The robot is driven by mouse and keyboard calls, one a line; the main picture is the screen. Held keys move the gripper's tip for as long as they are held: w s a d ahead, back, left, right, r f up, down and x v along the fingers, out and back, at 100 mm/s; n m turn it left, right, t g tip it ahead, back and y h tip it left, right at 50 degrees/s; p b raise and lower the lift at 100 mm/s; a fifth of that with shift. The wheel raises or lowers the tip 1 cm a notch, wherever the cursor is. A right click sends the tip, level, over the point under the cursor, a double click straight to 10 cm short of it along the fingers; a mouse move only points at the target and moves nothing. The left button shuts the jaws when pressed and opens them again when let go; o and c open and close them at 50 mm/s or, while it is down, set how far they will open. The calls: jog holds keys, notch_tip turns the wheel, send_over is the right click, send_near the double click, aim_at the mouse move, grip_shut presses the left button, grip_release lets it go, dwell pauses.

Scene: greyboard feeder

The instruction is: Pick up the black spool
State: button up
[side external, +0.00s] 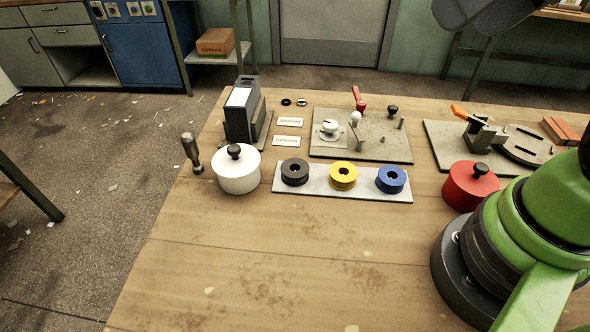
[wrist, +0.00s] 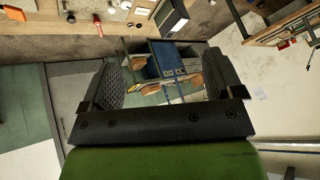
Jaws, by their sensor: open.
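The black spool (side external: 295,171) lies at the left end of a light grey strip (side external: 318,190) on the wooden table in the side view. A yellow spool (side external: 343,176) and a blue spool (side external: 391,180) sit to its right on the same strip. My gripper (wrist: 165,82) is open and empty in the wrist view, with its two dark textured fingers apart. It points out across the room, away from the strip. The dark part at the top right of the side view is my arm's end; its fingertips are not visible there. The spools cannot be made out in the wrist view.
A white lidded pot (side external: 237,174) stands just left of the strip, and a red pot (side external: 469,187) stands to its right. A grey board (side external: 385,148) with levers and knobs lies behind. A dark upright box (side external: 238,112) stands back left.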

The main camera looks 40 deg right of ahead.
jog(key=w+a+f+n+g, duration=0.2)
jog(key=w+f+n+g, duration=0.1)
jog(key=w+n, duration=0.6)
jog(key=n+g+h, duration=0.2)
jog(key=n+g, duration=0.2)
jog(key=n, duration=1.7)
send_over(295, 170)
jog(key=f, duration=2.2)
jog(key=shift+s+a, duration=0.1)
jog(key=shift+s, duration=0.2)
jog(key=f, duration=0.5)
jog(key=shift+w+f, duration=0.3)
jog(key=shift+c, duration=0.2)
jog(key=c, duration=0.9)
